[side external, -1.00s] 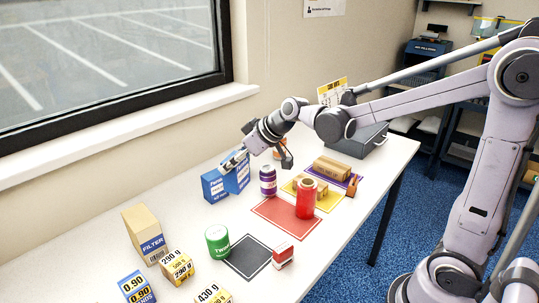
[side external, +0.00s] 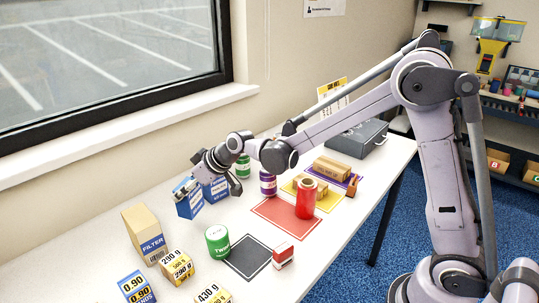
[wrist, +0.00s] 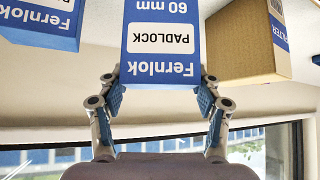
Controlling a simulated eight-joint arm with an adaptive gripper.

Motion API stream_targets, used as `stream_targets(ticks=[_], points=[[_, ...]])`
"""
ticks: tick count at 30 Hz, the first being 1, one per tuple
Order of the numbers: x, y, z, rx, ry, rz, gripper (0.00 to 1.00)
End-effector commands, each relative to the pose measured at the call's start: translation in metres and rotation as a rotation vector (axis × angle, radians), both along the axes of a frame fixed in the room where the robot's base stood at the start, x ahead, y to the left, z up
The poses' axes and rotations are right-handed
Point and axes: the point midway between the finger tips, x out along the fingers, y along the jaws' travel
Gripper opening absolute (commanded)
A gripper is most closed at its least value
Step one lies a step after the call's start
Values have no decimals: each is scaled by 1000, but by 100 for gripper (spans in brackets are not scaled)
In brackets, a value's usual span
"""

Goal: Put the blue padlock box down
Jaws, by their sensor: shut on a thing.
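The blue padlock box (side external: 189,205), with a white "Fernlok PADLOCK 60 mm" label, is in my gripper (side external: 184,187) near the window side of the table. In the wrist view the padlock box (wrist: 162,45) stands between the two fingers of my gripper (wrist: 160,88), which is shut on it; its lettering shows upside down. A second blue Fernlok box (side external: 216,189) stands just to its right, and also shows at the upper left of the wrist view (wrist: 45,38). I cannot tell whether the held box touches the white table (side external: 105,205).
A brown filter carton (side external: 144,232) stands to the left of the held box. A green can (side external: 217,241), a purple can (side external: 268,184) and a red cylinder (side external: 306,198) stand to the right. Bare table lies between carton and green can.

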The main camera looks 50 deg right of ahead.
Motion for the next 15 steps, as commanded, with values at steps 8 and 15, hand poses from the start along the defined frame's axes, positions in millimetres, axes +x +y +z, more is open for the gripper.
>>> stream_targets(ticks=[8, 15], points=[[2, 6, -23, -1, -1, 0, 17], [2, 6, -44, 0, -1, -1, 17]])
